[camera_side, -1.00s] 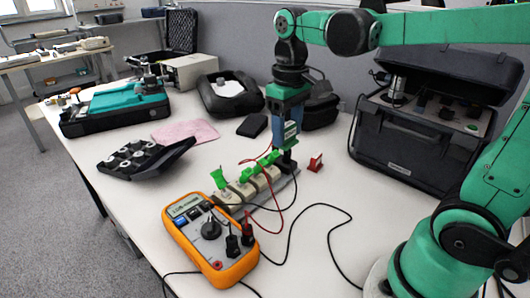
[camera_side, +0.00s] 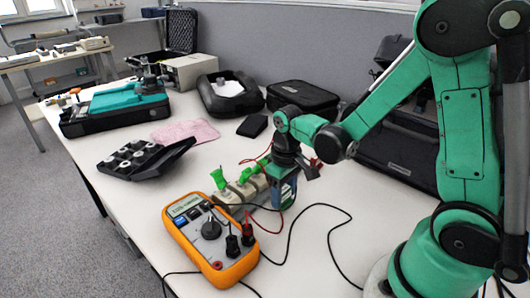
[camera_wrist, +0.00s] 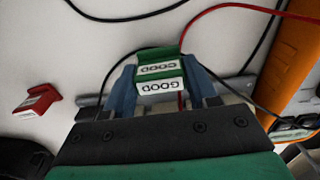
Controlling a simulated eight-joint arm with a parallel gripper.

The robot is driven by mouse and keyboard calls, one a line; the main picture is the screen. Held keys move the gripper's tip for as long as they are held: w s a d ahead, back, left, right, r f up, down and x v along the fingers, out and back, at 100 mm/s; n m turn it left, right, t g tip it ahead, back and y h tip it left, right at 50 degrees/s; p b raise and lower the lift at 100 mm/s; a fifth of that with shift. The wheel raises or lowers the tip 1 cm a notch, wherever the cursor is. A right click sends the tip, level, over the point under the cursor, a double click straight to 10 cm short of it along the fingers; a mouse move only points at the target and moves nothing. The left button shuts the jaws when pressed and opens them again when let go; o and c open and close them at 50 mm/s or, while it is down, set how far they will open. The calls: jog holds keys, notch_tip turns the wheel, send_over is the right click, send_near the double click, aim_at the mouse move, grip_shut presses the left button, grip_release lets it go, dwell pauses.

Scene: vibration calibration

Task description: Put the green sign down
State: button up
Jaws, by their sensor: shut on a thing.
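The green sign (camera_wrist: 160,70) carries white GOOD labels and sits between the blue fingers of my gripper (camera_wrist: 163,88) in the wrist view. The gripper is shut on it. In the side view my gripper (camera_side: 284,192) is low over the table, beside the near end of the row of beige blocks. The sign is hidden there behind the gripper. I cannot tell whether the sign touches the table. A red sign (camera_wrist: 37,100) stands on the white table at the left of the wrist view.
Green pieces (camera_side: 219,179) stand on the beige blocks (camera_side: 233,192). An orange multimeter (camera_side: 209,240) lies in front, with red and black leads looping over the table. A black case (camera_side: 302,97) and a phone-like black object (camera_side: 252,126) lie behind. Bare table (camera_side: 320,240) is at front right.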

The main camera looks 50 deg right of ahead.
aim_at(284, 190)
jog(key=shift+f, duration=0.5)
jog(key=shift+f, duration=0.15)
jog(key=o, duration=1.2)
jog(key=shift+o, duration=0.2)
notch_tip(284, 190, up, 12)
jog(key=a+t, duration=0.1)
jog(key=t, duration=0.1)
jog(key=s+a+t, duration=0.1)
jog(key=t, duration=0.1)
jog(key=s+a+r+t, duration=0.1)
jog(key=a+t, duration=0.1)
jog(key=t, duration=0.1)
jog(key=shift+s, duration=0.25)
